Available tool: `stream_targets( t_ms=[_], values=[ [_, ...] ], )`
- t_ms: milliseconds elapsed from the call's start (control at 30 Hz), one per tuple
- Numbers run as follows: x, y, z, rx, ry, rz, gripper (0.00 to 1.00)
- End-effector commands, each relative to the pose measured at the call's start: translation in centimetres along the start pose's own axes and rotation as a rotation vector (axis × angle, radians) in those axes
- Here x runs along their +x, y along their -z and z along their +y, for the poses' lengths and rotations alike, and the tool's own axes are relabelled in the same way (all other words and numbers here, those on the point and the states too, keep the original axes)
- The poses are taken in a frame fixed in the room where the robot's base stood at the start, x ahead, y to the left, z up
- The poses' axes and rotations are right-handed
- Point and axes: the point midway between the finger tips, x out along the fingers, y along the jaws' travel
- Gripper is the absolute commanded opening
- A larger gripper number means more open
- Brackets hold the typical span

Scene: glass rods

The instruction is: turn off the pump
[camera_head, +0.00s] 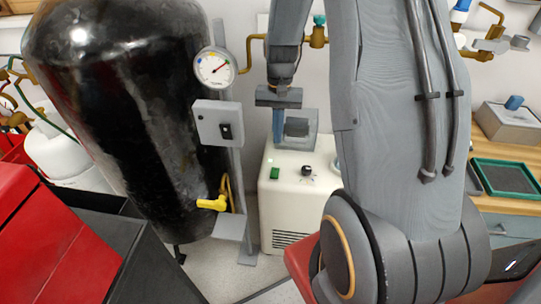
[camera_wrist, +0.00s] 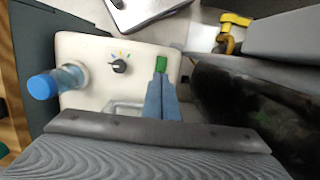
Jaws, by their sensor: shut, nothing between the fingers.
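The pump is a cream-white box (camera_head: 290,205) on the floor in the head view, and its top also shows in the wrist view (camera_wrist: 90,50). It has a green switch (camera_head: 274,173), which in the wrist view (camera_wrist: 161,64) sits right at my fingertips, and a black knob (camera_head: 306,170) that also shows in the wrist view (camera_wrist: 119,66). My gripper (camera_head: 277,138) points down, shut and empty, above the pump. In the wrist view its fingertips (camera_wrist: 160,78) line up with the switch. I cannot tell whether they touch it.
A large black tank (camera_head: 130,110) stands left of the pump. A post holds a gauge (camera_head: 215,68) and a grey switch box (camera_head: 219,122). A yellow valve lever (camera_head: 211,203) is low on the tank.

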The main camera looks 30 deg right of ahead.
Motion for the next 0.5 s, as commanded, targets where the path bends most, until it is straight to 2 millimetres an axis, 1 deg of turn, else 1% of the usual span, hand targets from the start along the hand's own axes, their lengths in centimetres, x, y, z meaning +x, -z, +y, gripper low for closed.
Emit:
stream_targets(
  t_ms=[133, 500],
  values=[
    [0.3, 0.6, 0.14, 0.02, 0.001, -0.006, 0.0],
    [0.61, 0.53, 0.04, 0.017, 0.0, -0.007, 0.0]
  ],
)
